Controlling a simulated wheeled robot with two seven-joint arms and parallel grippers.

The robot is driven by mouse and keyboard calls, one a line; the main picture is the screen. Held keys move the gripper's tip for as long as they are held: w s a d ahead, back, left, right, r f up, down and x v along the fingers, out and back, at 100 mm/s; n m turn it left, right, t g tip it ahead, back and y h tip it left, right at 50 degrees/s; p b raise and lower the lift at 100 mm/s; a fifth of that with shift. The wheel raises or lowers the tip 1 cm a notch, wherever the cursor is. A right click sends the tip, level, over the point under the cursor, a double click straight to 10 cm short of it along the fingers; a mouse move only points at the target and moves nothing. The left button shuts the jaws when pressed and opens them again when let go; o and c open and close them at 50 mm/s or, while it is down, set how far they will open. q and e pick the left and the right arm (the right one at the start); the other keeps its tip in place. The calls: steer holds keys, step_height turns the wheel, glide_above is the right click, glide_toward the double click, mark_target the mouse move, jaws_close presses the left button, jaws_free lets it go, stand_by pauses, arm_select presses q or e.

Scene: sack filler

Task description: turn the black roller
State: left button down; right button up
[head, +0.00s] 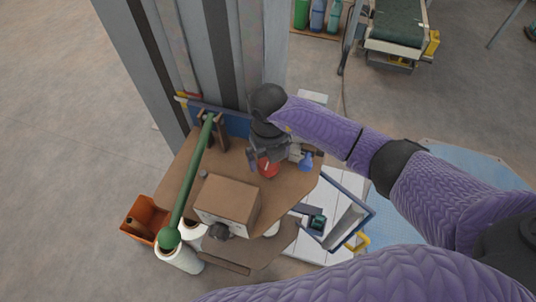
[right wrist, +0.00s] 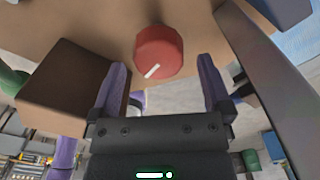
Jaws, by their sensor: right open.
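My right gripper (head: 265,160) points down over the brown machine top. In the right wrist view its two purple fingers (right wrist: 162,68) are apart with nothing between their pads. A red dial (right wrist: 158,52) with a white line lies just beyond the fingertips, between them in the picture; it also shows under the gripper in the head view (head: 268,168). I cannot make out a black roller for certain. A dark round knob (head: 219,231) shows by the front of a brown box (head: 228,201). My left gripper is not in view.
A long green bar (head: 190,180) slants across the machine's left side, above white cylinders (head: 181,259). An orange bin (head: 143,216) stands at the left. A blue part (head: 306,161) sits right of the dial. A grey-blue frame (head: 347,222) stands at the right.

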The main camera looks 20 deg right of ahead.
steer(key=shift+f, duration=0.95)
steer(key=shift+c, duration=0.3)
steer(key=c, duration=1.1)
